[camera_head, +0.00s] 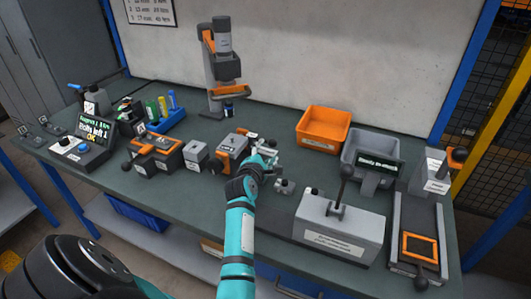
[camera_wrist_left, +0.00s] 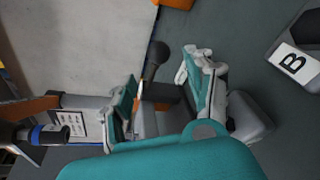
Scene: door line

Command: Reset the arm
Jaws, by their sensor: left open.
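My left gripper (camera_head: 266,158) is at the end of the teal arm, over the middle of the green workbench (camera_head: 265,222). It is open. In the left wrist view its two fingers (camera_wrist_left: 165,98) stand apart, with a grey block and a black-knobbed lever (camera_wrist_left: 158,52) showing between or behind them. I cannot tell whether the fingers touch it. An orange and grey fixture (camera_head: 232,148) is just left of the gripper in the head view. The gripper partly hides what lies under it. My right gripper is not in view.
A grey lever box (camera_head: 338,232) stands to the right, near the front edge. An orange bin (camera_head: 323,128) and a grey bin (camera_head: 362,150) are behind. An orange-grey press (camera_head: 222,65) rises at the back. Another clamp fixture (camera_head: 153,156) and a button console (camera_head: 84,150) are left.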

